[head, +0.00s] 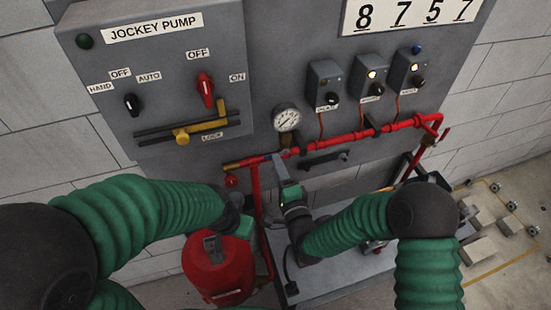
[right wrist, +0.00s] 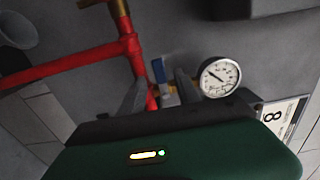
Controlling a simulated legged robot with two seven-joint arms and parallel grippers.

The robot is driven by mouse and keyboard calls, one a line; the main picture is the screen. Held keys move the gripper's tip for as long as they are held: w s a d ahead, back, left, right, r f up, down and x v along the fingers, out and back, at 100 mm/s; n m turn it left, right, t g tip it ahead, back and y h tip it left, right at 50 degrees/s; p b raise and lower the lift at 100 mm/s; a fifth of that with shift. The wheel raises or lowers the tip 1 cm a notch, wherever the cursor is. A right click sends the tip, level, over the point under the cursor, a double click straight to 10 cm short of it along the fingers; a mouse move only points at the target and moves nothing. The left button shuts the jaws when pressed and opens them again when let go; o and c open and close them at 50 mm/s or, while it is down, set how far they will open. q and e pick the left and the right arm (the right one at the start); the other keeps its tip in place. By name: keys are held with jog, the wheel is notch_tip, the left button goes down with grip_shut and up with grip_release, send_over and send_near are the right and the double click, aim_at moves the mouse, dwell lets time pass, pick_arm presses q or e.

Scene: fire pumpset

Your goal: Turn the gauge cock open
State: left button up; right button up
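The gauge cock shows in the right wrist view as a small blue lever (right wrist: 159,71) beside the red pipe, left of the round white pressure gauge (right wrist: 219,77). The gauge (head: 287,118) also shows in the head view above the red pipe; there the cock is mostly hidden by my right gripper (head: 278,164). In the right wrist view my right gripper (right wrist: 160,93) is open, its two grey fingers on either side of the lever with a gap; contact cannot be told. My left gripper (head: 217,238) is low, by the red cylinder, and its fingers are unclear.
The jockey pump panel (head: 155,75) with a red switch (head: 205,88) is at left. The red pipe (head: 345,138) runs across the grey board below several small switch boxes (head: 370,78). A red cylinder (head: 215,272) stands below. Blocks (head: 480,250) lie on the floor at right.

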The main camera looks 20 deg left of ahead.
jog(key=shift+w+a+f, duration=0.1)
jog(key=shift+w+a, duration=0.85)
jog(key=shift+a, duration=0.2)
jog(key=shift+d, duration=0.25)
grip_shut()
jog(key=shift+f, duration=0.2)
